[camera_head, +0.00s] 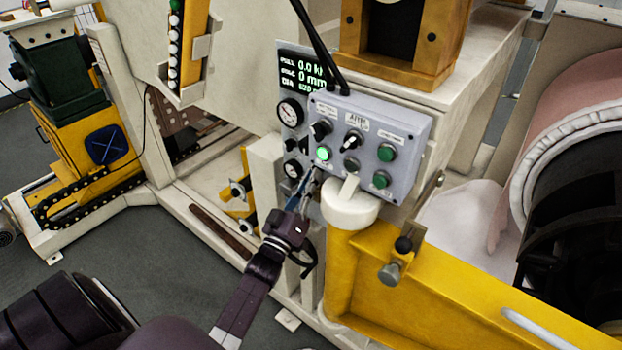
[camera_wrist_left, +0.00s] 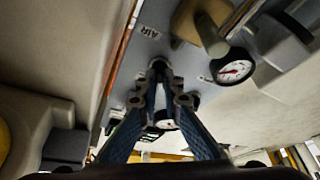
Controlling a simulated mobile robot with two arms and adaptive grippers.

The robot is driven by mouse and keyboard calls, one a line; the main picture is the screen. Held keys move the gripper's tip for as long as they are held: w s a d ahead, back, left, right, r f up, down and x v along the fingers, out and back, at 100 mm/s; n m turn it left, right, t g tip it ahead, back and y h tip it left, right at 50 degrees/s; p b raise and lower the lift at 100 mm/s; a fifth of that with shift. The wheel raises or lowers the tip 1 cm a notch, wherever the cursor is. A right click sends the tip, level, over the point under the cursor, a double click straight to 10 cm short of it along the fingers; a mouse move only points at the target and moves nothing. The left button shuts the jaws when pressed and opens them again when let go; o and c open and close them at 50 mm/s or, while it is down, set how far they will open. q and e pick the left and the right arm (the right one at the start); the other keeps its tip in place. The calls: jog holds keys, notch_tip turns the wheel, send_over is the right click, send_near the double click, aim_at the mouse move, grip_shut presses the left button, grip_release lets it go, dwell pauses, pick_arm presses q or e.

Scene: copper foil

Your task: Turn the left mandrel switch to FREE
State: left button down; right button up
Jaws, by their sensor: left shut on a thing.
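A grey control box (camera_head: 385,125) faces me with a left black switch knob (camera_head: 320,130), a second black knob (camera_head: 352,139), a lit green lamp (camera_head: 323,154) and green buttons. Its small labels cannot be read. Behind its left edge is a grey gauge panel (camera_head: 289,80). My left gripper (camera_head: 313,180) reaches up from below to the box's lower left side. Which switch this knob is, I cannot tell.
A white post cap (camera_head: 350,205) on a yellow arm (camera_head: 450,285) stands close right of my left gripper. A round gauge (camera_wrist_left: 232,68) is right of the fingers in the wrist view. Black cables (camera_head: 318,45) hang above the box. Grey floor lies open at lower left.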

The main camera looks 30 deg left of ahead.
pick_arm(q)
jog(key=shift+a+f+m+t+h+b, duration=0.15)
jog(key=shift+m+h+b, duration=0.35)
jog(key=shift+m, duration=0.4)
jog(key=shift+m+t+h+b, duration=0.15)
jog(key=shift+m+h+b, duration=0.35)
jog(key=shift+m, duration=0.4)
jog(key=m+h+b, duration=0.1)
jog(key=m+b, duration=0.1)
jog(key=m, duration=0.2)
jog(key=shift+a+h, duration=0.15)
jog(key=shift+h, duration=0.25)
jog(key=m+h, duration=0.1)
jog(key=m, duration=0.1)
jog(key=m+h+b, duration=0.1)
jog(key=m, duration=0.2)
jog(key=shift+a+h, duration=0.15)
jog(key=shift+h, duration=0.15)
jog(key=shift+r+m+g+h+b, duration=0.1)
jog(key=shift+m+g+h+b, duration=0.35)
jog(key=shift+m, duration=0.75)
jog(key=shift+r+m+g+h+b, duration=0.15)
jog(key=shift+m+h, duration=0.5)
jog(key=shift+m, duration=0.55)
jog(key=shift+a, duration=0.1)
jog(key=c, duration=2.1)
grip_release()
